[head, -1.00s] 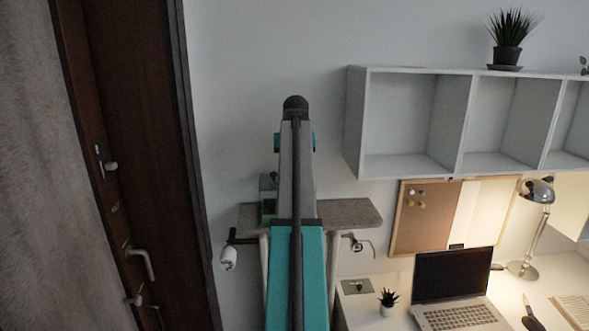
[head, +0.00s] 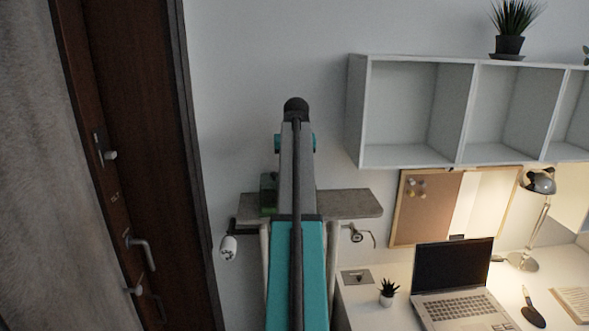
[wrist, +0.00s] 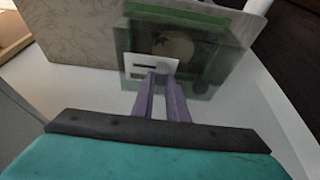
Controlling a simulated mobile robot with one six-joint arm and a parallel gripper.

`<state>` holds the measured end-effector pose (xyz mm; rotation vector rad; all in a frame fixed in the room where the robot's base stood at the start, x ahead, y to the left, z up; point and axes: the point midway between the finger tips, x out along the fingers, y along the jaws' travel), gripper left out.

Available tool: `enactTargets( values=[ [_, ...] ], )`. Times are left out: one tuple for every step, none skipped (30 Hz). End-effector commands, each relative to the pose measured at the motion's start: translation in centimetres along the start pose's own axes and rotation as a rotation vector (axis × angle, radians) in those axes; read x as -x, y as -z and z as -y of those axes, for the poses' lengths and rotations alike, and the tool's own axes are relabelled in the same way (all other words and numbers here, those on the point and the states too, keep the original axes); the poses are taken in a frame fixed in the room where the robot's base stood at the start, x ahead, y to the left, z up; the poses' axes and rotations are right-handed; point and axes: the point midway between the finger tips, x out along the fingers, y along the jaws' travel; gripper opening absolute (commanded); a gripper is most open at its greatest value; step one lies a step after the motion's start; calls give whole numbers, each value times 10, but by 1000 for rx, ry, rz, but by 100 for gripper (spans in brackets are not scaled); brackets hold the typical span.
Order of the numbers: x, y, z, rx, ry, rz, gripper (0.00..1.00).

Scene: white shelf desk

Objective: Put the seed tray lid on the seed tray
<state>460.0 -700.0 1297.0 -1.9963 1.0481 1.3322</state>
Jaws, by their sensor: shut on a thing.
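My gripper (wrist: 161,82) has two purple fingers, close together, in the wrist view. It is shut on the seed tray lid (wrist: 209,75), a see-through, greenish box shape. A white label and a round beige patch show between the fingers and the green behind. A brighter green strip, which looks like the seed tray (wrist: 185,13), shows along the lid's far edge. In the head view the lid (head: 269,181) and the green tray (head: 268,211) show partly at the left end of the shelf, behind my arm. Whether lid and tray touch is unclear.
The grey stone-like shelf (head: 345,203) is fixed to the wall, with lamp-like fittings below both ends. A door (head: 130,150) stands left. A white cubby shelf (head: 415,110) and a desk with a laptop (head: 453,275) are right.

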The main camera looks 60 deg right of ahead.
Motion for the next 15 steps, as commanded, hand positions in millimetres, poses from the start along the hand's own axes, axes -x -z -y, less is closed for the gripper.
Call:
enactTargets(
  values=[
    [-2, -1, 0, 0, 0, 0, 0],
    [-4, -2, 0, 0, 0, 0, 0],
    [-5, -2, 0, 0, 0, 0, 0],
    [-6, -3, 0, 0, 0, 0, 0],
    [-7, -3, 0, -1, 0, 0, 0],
    [-9, -4, 0, -1, 0, 1, 0],
    [-10, -4, -1, -1, 0, 1, 0],
    [-11, -5, -1, -1, 0, 1, 0],
    [-12, -5, -1, -1, 0, 1, 0],
    [-13, -6, -1, -1, 0, 1, 0],
    [-13, -6, -1, -1, 0, 1, 0],
    [-14, -6, -1, -1, 0, 1, 0],
    [-15, -6, -1, -1, 0, 1, 0],
    [-15, -6, -1, -1, 0, 1, 0],
    [-16, -7, -1, -1, 0, 1, 0]
  ],
)
